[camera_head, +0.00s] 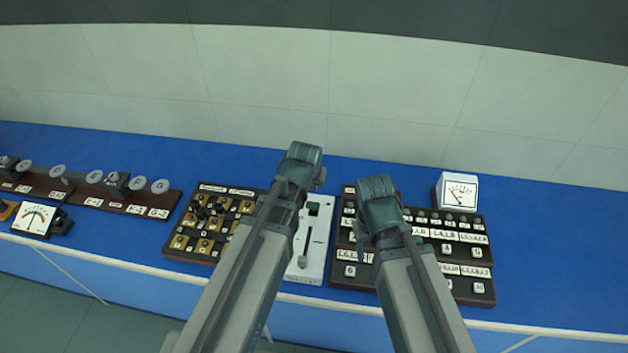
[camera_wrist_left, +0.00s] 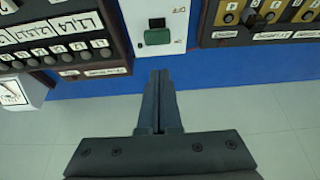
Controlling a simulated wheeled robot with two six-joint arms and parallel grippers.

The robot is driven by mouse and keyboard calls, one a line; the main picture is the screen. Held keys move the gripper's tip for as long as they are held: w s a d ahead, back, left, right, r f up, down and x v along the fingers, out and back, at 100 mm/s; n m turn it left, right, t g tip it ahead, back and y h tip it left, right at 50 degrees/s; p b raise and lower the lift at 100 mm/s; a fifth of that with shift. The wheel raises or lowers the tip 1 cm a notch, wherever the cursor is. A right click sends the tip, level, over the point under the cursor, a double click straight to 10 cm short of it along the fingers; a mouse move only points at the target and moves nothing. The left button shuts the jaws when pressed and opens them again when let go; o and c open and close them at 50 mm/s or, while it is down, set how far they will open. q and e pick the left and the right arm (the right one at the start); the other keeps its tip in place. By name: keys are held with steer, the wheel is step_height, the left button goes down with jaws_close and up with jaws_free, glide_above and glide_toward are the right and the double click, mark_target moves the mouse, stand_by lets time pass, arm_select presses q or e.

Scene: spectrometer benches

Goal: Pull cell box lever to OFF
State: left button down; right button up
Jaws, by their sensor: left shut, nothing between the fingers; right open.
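The cell box (camera_head: 319,243) is a white panel standing between two dark boards on the blue bench. My left gripper (camera_head: 305,152) is shut and empty, above the back end of the panel. In the left wrist view its fingertips (camera_wrist_left: 160,74) are together, below the panel's edge. My right gripper (camera_head: 376,184) is open, over the right board.
A dark board with brass pieces (camera_head: 205,225) lies left of the panel. A dark board with labelled knobs (camera_head: 468,262) lies right, with a white meter (camera_head: 456,191) behind it. Further left are a long strip of knobs (camera_head: 128,196) and another meter (camera_head: 35,219).

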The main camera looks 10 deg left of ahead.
arm_select(q)
steer(key=s+r+p, duration=0.2)
steer(key=s+r, duration=0.1)
arm_select(e)
step_height(320, 180, up, 3)
arm_select(q)
steer(key=shift+w, duration=0.1)
arm_select(e)
steer(key=shift+w, duration=0.1)
arm_select(q)
steer(key=s+d+f+m+g+b, duration=0.1)
steer(key=s+f+b, duration=0.1)
steer(key=s, duration=0.2)
steer(key=s+d+f+m+g+b, duration=0.1)
steer(key=s+d+f+g+b, duration=0.1)
steer(key=s, duration=0.3)
steer(key=s+d+f+m+g+y+b, duration=0.1)
steer(key=s+d+f+g+b, duration=0.1)
steer(key=s+f, duration=0.2)
steer(key=shift+s+d+m, duration=0.25)
steer(key=shift+s+m, duration=0.15)
steer(key=shift+s, duration=0.15)
arm_select(e)
step_height(320, 180, down, 6)
